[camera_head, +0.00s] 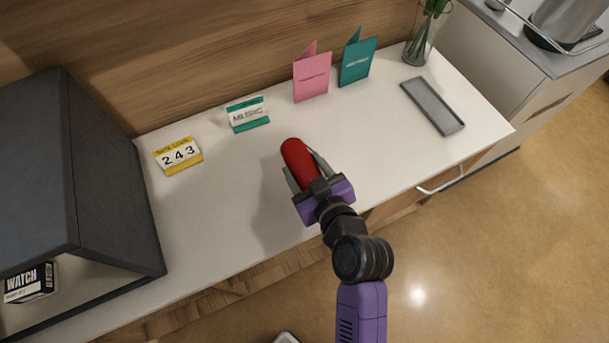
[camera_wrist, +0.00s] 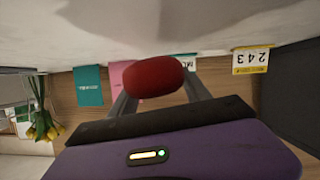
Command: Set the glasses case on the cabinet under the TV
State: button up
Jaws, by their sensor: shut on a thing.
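A red rounded case (camera_head: 299,163), which I take to be the glasses case, is held between the fingers of my gripper (camera_head: 306,172). In the head view it appears over the white cabinet top (camera_head: 225,205), with a shadow to its lower left. In the wrist view the red case (camera_wrist: 153,77) sits between both fingers of my gripper (camera_wrist: 158,90). My gripper is shut on it. Whether the case touches the top or hangs above it is hard to tell. No TV is recognisable in either view.
A yellow number block (camera_head: 178,155), a teal-and-white card (camera_head: 248,114), a pink card (camera_head: 311,76) and a teal card (camera_head: 357,61) stand along the back. A grey tray (camera_head: 433,105) and a vase (camera_head: 420,45) are right. A dark box (camera_head: 75,170) stands left. The middle is clear.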

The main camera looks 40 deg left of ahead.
aim_at(304, 177)
jog(key=shift+f, duration=2.15)
jog(key=shift+f+b, duration=0.2)
jog(key=shift+b, duration=0.2)
jog(key=o, duration=1.4)
jog(key=shift+o, duration=0.2)
jog(key=shift+r, duration=0.2)
jog(key=v, duration=1.2)
